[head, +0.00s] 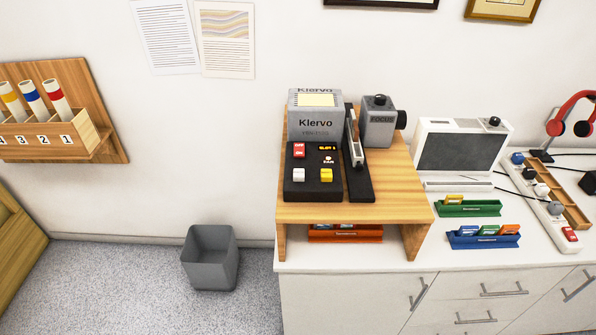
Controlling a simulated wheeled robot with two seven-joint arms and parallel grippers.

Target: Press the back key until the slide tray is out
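The grey Klervo slide projector (315,118) stands on a wooden riser on the white counter. Its black control panel (313,184) faces me, with a red switch (299,150), a small lit display (327,148) that seems to read slot 1, a white key (299,174) and a yellow key (326,174). No label tells me which key is back. The slide tray (355,155), narrow with a pale block on it, lies in a black channel along the projector's right side. A grey focus unit (378,122) stands beside it. Neither gripper is in view.
To the right are a grey-screened viewer (461,150), green (470,209) and blue (484,240) slide racks, a power strip (541,205) and red headphones (570,115). A grey bin (210,258) stands on the floor.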

